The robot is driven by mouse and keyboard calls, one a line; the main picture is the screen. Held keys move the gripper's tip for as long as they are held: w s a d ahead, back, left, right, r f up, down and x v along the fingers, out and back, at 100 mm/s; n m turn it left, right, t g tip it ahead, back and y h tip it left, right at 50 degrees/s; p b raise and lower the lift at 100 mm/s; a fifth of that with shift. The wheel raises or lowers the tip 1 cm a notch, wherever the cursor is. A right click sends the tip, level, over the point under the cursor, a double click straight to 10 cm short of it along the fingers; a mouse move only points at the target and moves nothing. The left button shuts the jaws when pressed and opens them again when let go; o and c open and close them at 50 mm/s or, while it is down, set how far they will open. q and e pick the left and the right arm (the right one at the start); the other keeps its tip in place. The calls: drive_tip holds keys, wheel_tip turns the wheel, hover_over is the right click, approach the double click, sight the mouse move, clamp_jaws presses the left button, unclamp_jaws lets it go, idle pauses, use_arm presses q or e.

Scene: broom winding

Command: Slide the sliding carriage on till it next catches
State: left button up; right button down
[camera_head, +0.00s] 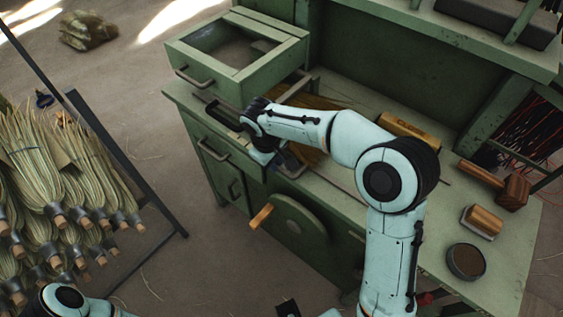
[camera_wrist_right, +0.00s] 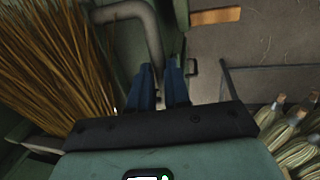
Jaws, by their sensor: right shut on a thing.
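My right gripper (camera_head: 279,161) reaches down at the front edge of the green bench. Its blue fingers show in the right wrist view (camera_wrist_right: 160,88), close together at the end of a bent grey tubular handle (camera_wrist_right: 154,32). They are shut on it. The handle seems to belong to the sliding carriage. I cannot make out the carriage's body, as my forearm and wrist cover much of that part of the bench. Brown straw (camera_head: 312,153) lies beside the gripper and fills the left of the wrist view (camera_wrist_right: 50,60). My left gripper is not in view.
A green open-topped box (camera_head: 262,72) stands at the bench's far left end. A wooden mallet (camera_head: 512,190), a brush-like block (camera_head: 483,222) and a round tin (camera_head: 466,262) lie on the right. A wooden crank handle (camera_head: 261,216) sticks out in front.

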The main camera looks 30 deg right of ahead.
drive_tip(key=shift+w+a, duration=0.35)
drive_tip(key=shift+w, duration=0.55)
drive_tip(key=shift+s+d, duration=0.1)
drive_tip(key=shift+s, duration=0.15)
drive_tip(key=c, duration=1.1)
unclamp_jaws()
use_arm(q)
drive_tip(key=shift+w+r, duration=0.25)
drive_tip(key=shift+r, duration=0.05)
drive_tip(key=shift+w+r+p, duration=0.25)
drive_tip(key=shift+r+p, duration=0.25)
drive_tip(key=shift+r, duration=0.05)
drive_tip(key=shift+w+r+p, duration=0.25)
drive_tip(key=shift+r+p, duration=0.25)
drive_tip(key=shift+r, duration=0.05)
use_arm(e)
wheel_tip(320, 180, up, 13)
drive_tip(key=a, duration=0.2)
drive_tip(key=shift+s+a, duration=0.2)
drive_tip(key=shift+s, duration=0.25)
drive_tip(key=shift+r, duration=0.1)
